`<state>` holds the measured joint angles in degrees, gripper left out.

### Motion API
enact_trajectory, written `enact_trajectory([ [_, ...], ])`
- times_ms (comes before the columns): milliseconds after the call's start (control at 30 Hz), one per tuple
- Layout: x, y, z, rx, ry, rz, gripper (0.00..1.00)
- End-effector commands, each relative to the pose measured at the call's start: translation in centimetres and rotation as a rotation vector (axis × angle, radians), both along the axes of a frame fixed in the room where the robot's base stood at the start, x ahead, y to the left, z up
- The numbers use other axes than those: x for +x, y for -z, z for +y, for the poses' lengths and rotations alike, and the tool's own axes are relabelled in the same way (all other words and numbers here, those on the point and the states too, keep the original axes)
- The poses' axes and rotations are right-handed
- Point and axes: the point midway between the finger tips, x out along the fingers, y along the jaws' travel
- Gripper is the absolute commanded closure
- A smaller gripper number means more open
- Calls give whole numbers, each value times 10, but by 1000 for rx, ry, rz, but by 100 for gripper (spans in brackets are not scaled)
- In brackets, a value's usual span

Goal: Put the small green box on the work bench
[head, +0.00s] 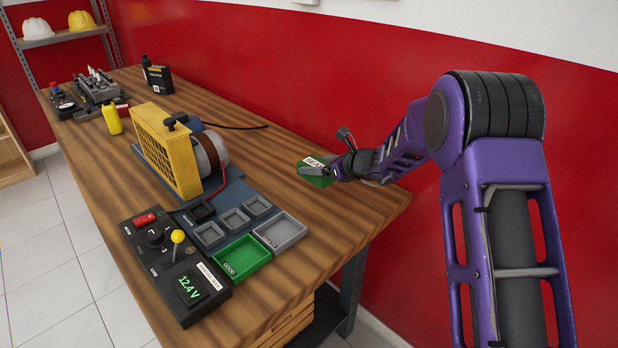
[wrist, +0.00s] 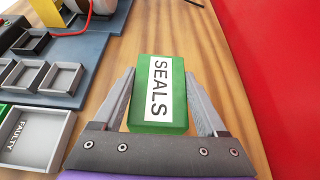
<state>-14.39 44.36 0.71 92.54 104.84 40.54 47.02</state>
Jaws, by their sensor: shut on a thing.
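The small green box (wrist: 178,68) has a white label reading SEALS. In the wrist view it sits between the two fingers of my gripper (wrist: 158,103), which is shut on it. In the head view the green box (head: 317,180) shows at the end of my arm, over the right rear part of the wooden work bench (head: 335,218). My gripper (head: 318,170) partly covers it there. I cannot tell whether the box touches the bench top or is held just above it.
Left of the box are small grey trays (head: 235,219), a green tray marked GOOD (head: 240,262), and a grey FAULTY tray (wrist: 33,139). A black control panel (head: 172,265) and a yellow-framed machine (head: 165,150) stand further left. The red wall (head: 300,75) rises behind; bare wood surrounds the box.

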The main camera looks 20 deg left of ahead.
Motion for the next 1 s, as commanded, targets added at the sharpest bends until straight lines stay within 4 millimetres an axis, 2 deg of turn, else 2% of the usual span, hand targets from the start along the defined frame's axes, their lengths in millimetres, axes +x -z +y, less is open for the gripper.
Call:
enact_trajectory([
  [233, 0, 22, 1, 1, -1, 0, 86],
  [400, 0, 46, 0, 0, -1, 0, 86],
  [767, 0, 51, 0, 1, 0, -2, 86],
  [800, 0, 51, 0, 0, 0, -1, 24],
  [933, 0, 50, 0, 0, 0, -1, 0],
  [1000, 0, 50, 0, 0, 0, -1, 0],
])
